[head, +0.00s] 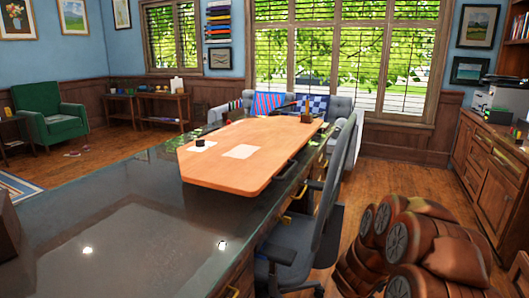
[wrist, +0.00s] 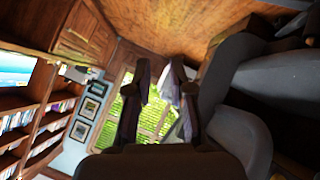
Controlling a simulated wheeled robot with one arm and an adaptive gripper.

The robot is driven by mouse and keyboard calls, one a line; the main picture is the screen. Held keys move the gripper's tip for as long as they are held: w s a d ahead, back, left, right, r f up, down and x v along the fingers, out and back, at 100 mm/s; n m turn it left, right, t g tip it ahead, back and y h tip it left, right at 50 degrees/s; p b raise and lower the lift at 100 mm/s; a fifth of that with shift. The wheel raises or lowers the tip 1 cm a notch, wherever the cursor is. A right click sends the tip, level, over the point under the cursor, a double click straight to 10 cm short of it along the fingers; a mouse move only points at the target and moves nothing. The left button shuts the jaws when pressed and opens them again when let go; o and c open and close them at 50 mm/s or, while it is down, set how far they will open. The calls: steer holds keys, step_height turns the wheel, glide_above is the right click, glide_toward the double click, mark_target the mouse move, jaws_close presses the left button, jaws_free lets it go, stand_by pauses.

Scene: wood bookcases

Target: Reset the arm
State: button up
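My gripper (wrist: 164,88) shows in the wrist view as two dark fingers standing apart, with nothing between them. It is open and empty. Behind the fingers are a bright window and some pale cloth-like shapes, which are out of focus. My folded brown arm fills the lower right of the head view, right of the desk chair. I cannot make out the gripper's fingers in the head view.
A dark glossy table (head: 110,235) with a wooden board (head: 215,172) on it fills the front left. A grey desk chair (head: 300,240) stands between it and my arm. Wooden cabinets (head: 490,170) line the right wall. A bookcase (wrist: 35,120) shows in the wrist view.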

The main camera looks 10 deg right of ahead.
steer(key=a+r+n+y, duration=0.1)
steer(key=a+r+y, duration=0.25)
steer(key=a, duration=0.65)
steer(key=a+r+n+y, duration=0.15)
steer(key=a+y, duration=0.25)
steer(key=a, duration=0.5)
steer(key=s+a+r+n+g+y, duration=0.1)
steer(key=s+a+r+g+y, duration=0.25)
steer(key=s+a, duration=0.9)
steer(key=s+d+r+g+h, duration=0.1)
steer(key=s+d+r+g, duration=0.15)
steer(key=s, duration=0.95)
steer(key=s+d+r+g+h, duration=0.1)
steer(key=s+r+g+h, duration=0.2)
steer(key=s, duration=0.9)
step_height(320, 180, up, 26)
steer(key=y+p, duration=0.1)
steer(key=p, duration=2.3)
steer(key=shift+s+d+p, duration=0.15)
steer(key=shift+s+p, duration=0.05)
steer(key=shift+p, duration=0.2)
steer(key=shift+d+m, duration=0.1)
steer(key=shift+m, duration=0.15)
